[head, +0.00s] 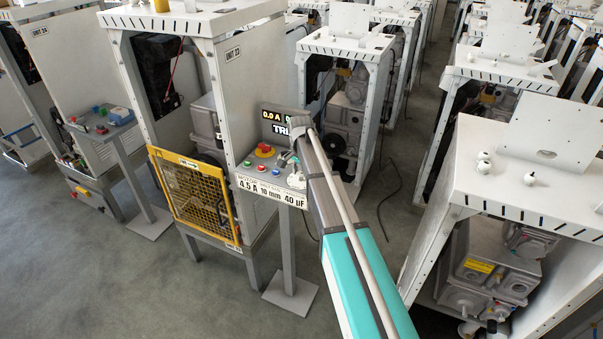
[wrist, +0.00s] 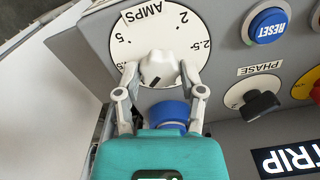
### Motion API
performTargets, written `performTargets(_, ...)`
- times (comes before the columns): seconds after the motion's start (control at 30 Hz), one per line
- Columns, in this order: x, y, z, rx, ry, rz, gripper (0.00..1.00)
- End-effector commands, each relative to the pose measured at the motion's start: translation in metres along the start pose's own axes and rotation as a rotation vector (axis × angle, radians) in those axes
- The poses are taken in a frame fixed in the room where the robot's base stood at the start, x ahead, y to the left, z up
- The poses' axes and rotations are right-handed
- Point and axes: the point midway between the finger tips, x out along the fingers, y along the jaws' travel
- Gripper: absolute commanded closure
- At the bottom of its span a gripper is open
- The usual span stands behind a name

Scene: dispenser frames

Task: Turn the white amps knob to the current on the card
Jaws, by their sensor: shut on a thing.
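The white amps knob (wrist: 160,66) sits on a round white dial (wrist: 125,48) marked AMPS, with 2, 2.5 and 5 readable in the wrist view. A short black mark shows on the knob's near side; the number it points at is hidden. My gripper (wrist: 162,76) has a finger on each side of the knob and is shut on it. In the head view my gripper (head: 297,160) is at the panel and largely hides the knob. The card (head: 268,190) on the panel's front reads 4.5 A, 10 mm, 40 µF.
A blue RESET button (wrist: 268,26) and a black PHASE knob (wrist: 261,105) are beside the dial. The display (head: 284,122) reads 0.0 A and TRIP. A red and yellow stop button (head: 264,150) and a yellow mesh guard (head: 193,197) are to the left.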

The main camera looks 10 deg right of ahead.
Motion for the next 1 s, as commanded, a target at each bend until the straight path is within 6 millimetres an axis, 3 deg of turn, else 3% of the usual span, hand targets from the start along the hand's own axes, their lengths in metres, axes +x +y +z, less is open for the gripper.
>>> performTargets(0.6, 0.0003, 0.0027, 0.0022, 0.56, -0.004, 0.007, 0.96)
performTargets(1.0, 0.0003, 0.0028, 0.0022, 0.729, -0.003, 0.007, 0.96)
